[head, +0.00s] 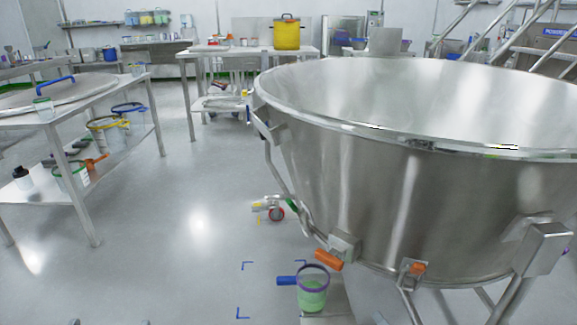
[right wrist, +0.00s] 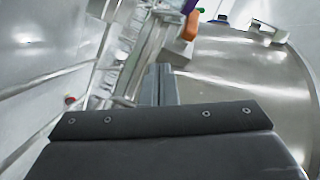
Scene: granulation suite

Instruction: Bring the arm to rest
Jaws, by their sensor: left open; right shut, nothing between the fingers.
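My right gripper (right wrist: 159,70) shows in the right wrist view as two dark fingers pressed together, with nothing between them. The shiny curved metal of the big vessel lies beyond and to the right of the fingers in that view. In the head view, two small tips of my left gripper (head: 110,322) show at the bottom edge, spread apart with nothing seen between them. The rest of the left gripper is out of the picture. I cannot make out the right gripper clearly in the head view.
A large steel vessel (head: 370,190) on legs fills the right side. A jug with green contents (head: 312,290) stands below its front. A steel table (head: 110,88) with a lower shelf stands at left. Open floor (head: 190,240) lies between them. A yellow pot (head: 287,35) stands further back.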

